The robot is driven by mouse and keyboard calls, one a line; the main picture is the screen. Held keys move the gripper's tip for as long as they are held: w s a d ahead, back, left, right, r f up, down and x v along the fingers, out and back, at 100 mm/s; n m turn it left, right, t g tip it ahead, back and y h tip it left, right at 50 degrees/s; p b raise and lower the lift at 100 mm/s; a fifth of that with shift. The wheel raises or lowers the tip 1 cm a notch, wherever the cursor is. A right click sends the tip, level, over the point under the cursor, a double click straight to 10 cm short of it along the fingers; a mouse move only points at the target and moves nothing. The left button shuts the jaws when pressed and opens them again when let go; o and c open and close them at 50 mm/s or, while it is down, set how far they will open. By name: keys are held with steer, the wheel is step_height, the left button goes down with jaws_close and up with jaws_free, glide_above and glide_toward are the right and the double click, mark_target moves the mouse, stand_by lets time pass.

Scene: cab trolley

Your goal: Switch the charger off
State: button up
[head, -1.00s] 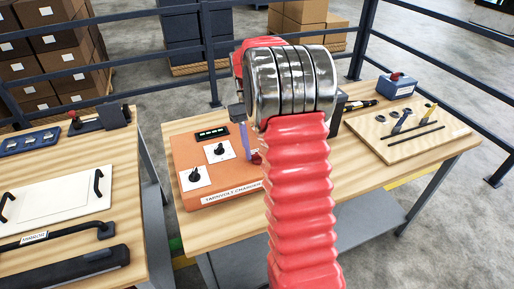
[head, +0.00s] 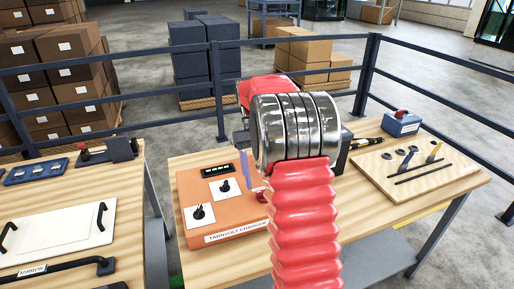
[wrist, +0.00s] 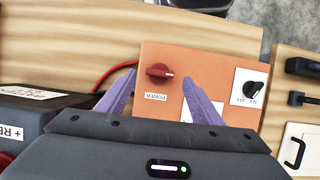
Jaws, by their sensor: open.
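The charger is an orange box (head: 205,228) on the middle wooden table, with a label on its front edge. It also shows in the wrist view (wrist: 215,65). Its red power knob (wrist: 159,72) has a white mark pointing right in the wrist view. In the head view the knob (head: 262,196) is partly hidden by my arm. My gripper (wrist: 159,80) is open, its purple fingers on either side of the knob in the wrist picture. Whether they touch it I cannot tell. One finger shows in the head view (head: 244,164).
The charger has two black selector knobs (head: 199,213) (head: 225,186) and a dark display (head: 217,170). A dark box (wrist: 30,125) and a red cable (wrist: 112,72) lie left in the wrist view. A tool board (head: 455,172) and blue box (head: 402,125) stand right.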

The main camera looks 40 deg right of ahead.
steer(key=a+v, duration=0.1)
steer(key=v, duration=0.9)
steer(key=shift+w+d, duration=0.15)
steer(key=shift+d, duration=0.35)
steer(key=shift+w+r, duration=0.1)
step_height(320, 180, down, 6)
steer(key=a+t, duration=0.2)
steer(key=s+a+r+n+t, duration=0.1)
steer(key=s+a+t, duration=0.3)
steer(key=s+a, duration=0.7)
steer(key=s+a+r+n+t+h, duration=0.1)
steer(key=s+a+r+t, duration=0.1)
steer(key=s+a, duration=0.9)
steer(key=shift+s+a+n+t, duration=0.4)
steer(key=shift+s+t, duration=0.2)
steer(key=shift+t, duration=0.3)
